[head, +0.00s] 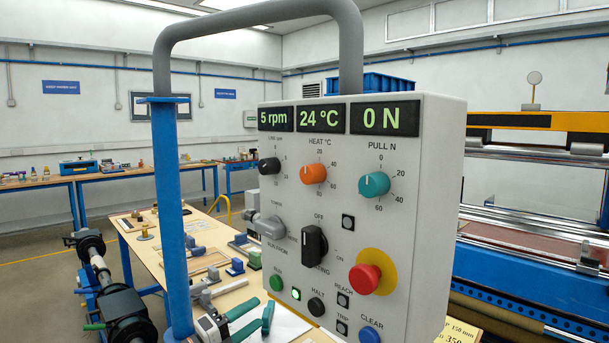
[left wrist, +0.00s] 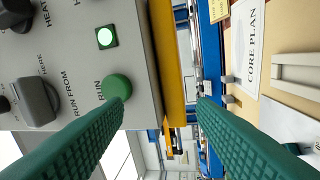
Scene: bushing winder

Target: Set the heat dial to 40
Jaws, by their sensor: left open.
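The orange heat dial (head: 313,173) is on the front of the grey control box (head: 430,200), under the label HEAT °C, with printed scale numbers around it. Its pointer is too small to read surely. The display above it (head: 321,118) reads 24 °C. My left gripper (head: 256,314) is low in front of the box, below and left of the dial and apart from it. Its green fingers are open and empty. In the left wrist view they show near the green run button (left wrist: 117,87); the orange dial is outside that view. My right gripper is not in view.
Beside the dial are a black dial (head: 269,166) and a teal pull dial (head: 374,185). Below are a black heating switch (head: 314,245), a grey selector (head: 270,227) and a red stop button (head: 365,279). A blue post (head: 168,220) with a grey hoop stands left of the box.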

